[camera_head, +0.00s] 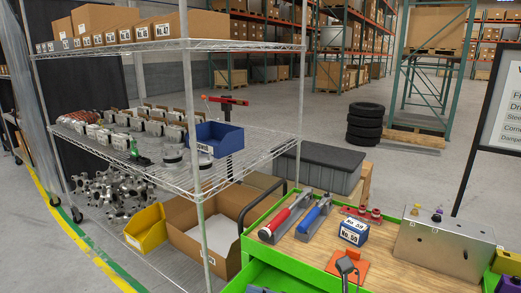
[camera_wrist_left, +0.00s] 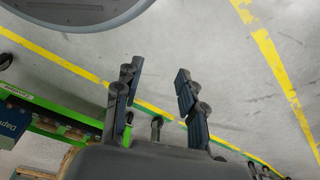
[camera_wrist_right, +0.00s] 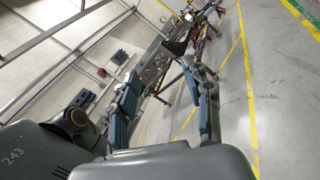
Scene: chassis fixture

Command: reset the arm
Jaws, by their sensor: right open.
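My left gripper (camera_wrist_left: 158,82) shows in the left wrist view with its two dark fingers apart and nothing between them. Below it are grey floor and yellow lines. My right gripper (camera_wrist_right: 166,82) shows in the right wrist view with its fingers spread and empty. Behind it are floor, a wall and distant equipment. Neither gripper is in the head view, and neither touches an object in its wrist view.
A wire shelf (camera_head: 232,166) with parts stands at left. Stacked tyres (camera_head: 365,124) stand behind. Open floor (camera_head: 290,110) lies beyond.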

